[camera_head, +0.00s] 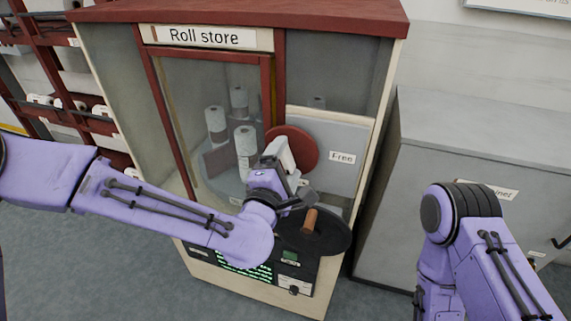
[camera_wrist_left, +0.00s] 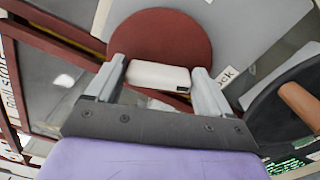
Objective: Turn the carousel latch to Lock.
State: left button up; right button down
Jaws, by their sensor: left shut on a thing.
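The carousel latch is a dark red disc (camera_head: 294,148) with a pale bar handle (camera_wrist_left: 158,76), on the grey panel of the Roll store cabinet. A label reading Free (camera_head: 341,157) is to the right of the disc. In the left wrist view a label ending in "ock" (camera_wrist_left: 228,76) shows partly behind a finger. My left gripper (camera_head: 284,156) is at the disc, its two fingers on either side of the handle and shut on it. The gripper hides part of the disc in the head view. My right arm is at the right, with its gripper out of view.
Behind the cabinet's glass stand several white rolls (camera_head: 245,143). Below the latch is a black round wheel (camera_head: 325,238) with a brown handle (camera_head: 310,220), close to my left wrist. A grey cabinet (camera_head: 450,140) stands to the right. Shelves (camera_head: 65,75) are at the left.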

pick_arm(q)
jog(key=shift+m, duration=1.9)
jog(key=shift+f, duration=0.1)
jog(key=o, duration=0.9)
